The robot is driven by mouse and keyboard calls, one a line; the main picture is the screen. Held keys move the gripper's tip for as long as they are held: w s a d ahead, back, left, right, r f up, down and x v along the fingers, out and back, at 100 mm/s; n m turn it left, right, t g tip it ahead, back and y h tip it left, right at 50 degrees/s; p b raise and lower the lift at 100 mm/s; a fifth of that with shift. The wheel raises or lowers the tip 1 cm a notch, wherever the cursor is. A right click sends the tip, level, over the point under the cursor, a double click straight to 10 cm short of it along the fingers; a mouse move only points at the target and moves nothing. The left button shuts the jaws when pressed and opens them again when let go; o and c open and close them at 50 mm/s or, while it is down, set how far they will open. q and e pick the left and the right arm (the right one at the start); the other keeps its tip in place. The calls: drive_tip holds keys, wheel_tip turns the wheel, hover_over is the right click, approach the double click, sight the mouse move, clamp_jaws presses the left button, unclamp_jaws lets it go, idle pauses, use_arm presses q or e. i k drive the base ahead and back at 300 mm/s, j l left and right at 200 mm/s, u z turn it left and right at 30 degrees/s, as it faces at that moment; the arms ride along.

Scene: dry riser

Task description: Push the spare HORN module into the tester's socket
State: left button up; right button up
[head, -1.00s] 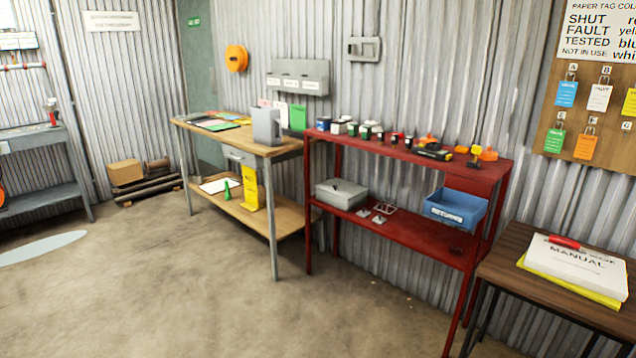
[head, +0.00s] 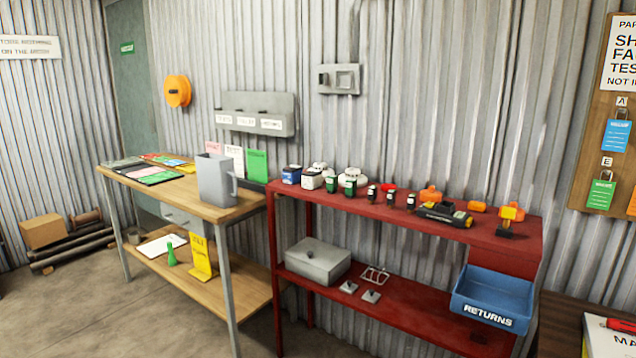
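Neither of my grippers is in view. A red bench (head: 508,226) at centre right carries several small items in a row. Among them are small dark pieces with pale bands (head: 390,200), a black and yellow device (head: 445,214) and a small yellow-topped black piece (head: 509,219). No label reading HORN is legible, and I cannot tell which of these is the spare HORN module or the tester. No socket can be made out at this size.
A blue RETURNS bin (head: 491,300) and a grey box (head: 318,261) sit on the red bench's lower shelf. A dark table (head: 560,320) is at lower right. Open floor (head: 90,310) lies at lower left.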

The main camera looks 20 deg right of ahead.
sight(444, 212)
drive_tip(key=i+j+z, duration=0.15)
drive_tip(key=i+z, duration=0.25)
drive_tip(key=i, duration=0.15)
drive_tip(key=i+j+z, duration=0.25)
drive_tip(key=i+z, duration=0.15)
drive_tip(key=i, duration=0.15)
